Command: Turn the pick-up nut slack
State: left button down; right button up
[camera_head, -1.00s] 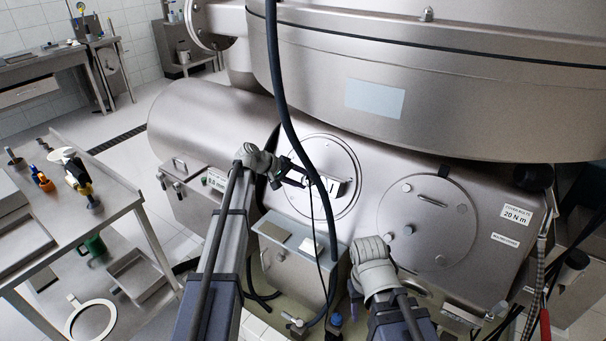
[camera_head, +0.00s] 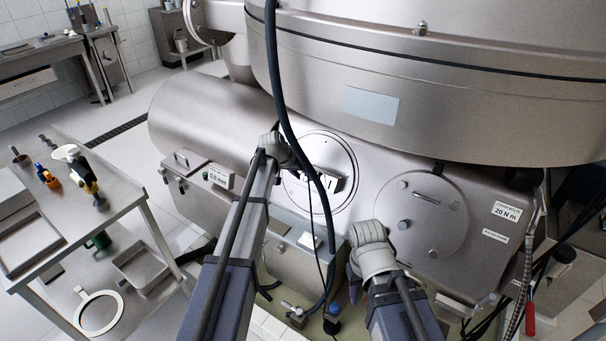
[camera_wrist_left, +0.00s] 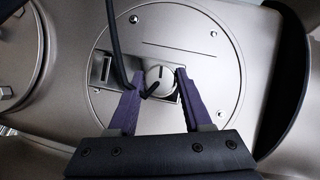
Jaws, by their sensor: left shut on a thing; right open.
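The pick-up nut (camera_wrist_left: 158,78) is a small round metal knob with a dark mark, on a round plate (camera_wrist_left: 215,40) on the machine's front. My left gripper (camera_wrist_left: 158,73) has its purple fingers on either side of the nut and is shut on it. In the head view, the wrist and hose partly hide the left fingers, and the round plate (camera_head: 347,157) shows behind them. A small bracket block (camera_head: 337,183) sits on that plate. My right gripper (camera_head: 368,245) is open and empty in front of the lower machine body; its fingertips are mostly hidden.
A dark hose (camera_head: 284,110) hangs across the left gripper's area, and a thin cable (camera_wrist_left: 113,45) passes close by the left finger. A bolted round cover (camera_head: 435,205) is to the right. A steel cart (camera_head: 120,190) with tools stands at the left.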

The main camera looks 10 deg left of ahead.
pick_arm(q)
jog(key=shift+s+m+y, duration=0.1)
jog(key=shift+m+y, duration=0.3)
dwell(0.3)
jog(key=shift+c, duration=1.7)
grip_release()
jog(key=shift+r, duration=0.15)
jog(key=p+v, duration=0.7)
jog(key=shift+s+a, duration=0.15)
jog(key=shift+s, duration=0.05)
jog(key=shift+r, duration=0.15)
